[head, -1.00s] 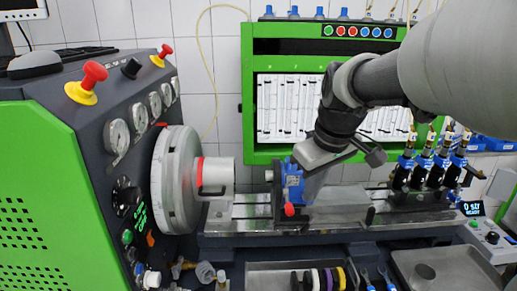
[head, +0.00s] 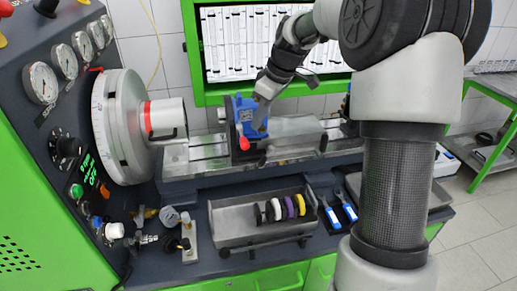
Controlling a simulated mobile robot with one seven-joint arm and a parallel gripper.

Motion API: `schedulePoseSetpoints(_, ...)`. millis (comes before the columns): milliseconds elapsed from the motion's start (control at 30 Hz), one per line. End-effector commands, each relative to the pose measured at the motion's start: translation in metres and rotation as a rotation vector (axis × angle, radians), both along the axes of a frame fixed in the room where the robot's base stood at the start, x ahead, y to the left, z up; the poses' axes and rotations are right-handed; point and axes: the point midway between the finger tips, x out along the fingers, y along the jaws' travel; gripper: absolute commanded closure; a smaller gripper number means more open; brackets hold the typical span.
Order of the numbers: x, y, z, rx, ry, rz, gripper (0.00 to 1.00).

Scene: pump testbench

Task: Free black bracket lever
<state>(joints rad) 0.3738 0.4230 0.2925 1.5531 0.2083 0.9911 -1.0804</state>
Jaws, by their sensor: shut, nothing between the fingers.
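The black bracket (head: 232,138) stands on the metal bed of the testbench, with a blue pump (head: 246,112) mounted at it. A red knob (head: 244,143) shows low on the front of the bracket and appears to be the end of its lever. The rest of the lever is too small to make out. My gripper (head: 261,112) reaches down from the upper right, close to the right side of the blue pump and above the knob. Its fingers are shut with nothing between them. I cannot tell whether they touch the pump.
A large silver flywheel (head: 112,125) with a drive hub (head: 166,118) is left of the bracket. A grey tray (head: 235,228) with several coloured rings lies in front. Two blue-handled tools (head: 330,212) lie beside it. A green-framed panel (head: 197,55) stands behind.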

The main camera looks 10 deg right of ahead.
Motion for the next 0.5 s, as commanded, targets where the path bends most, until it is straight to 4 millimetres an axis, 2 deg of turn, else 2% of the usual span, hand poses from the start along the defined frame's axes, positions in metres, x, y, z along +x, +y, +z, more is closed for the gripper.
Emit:
schedulePoseSetpoints(233,0.004,0.007,-0.023,0.001,0.004,0.001,1.0)
schedulePoseSetpoints(500,0.017,0.022,-0.078,0.001,0.006,0.001,1.0)
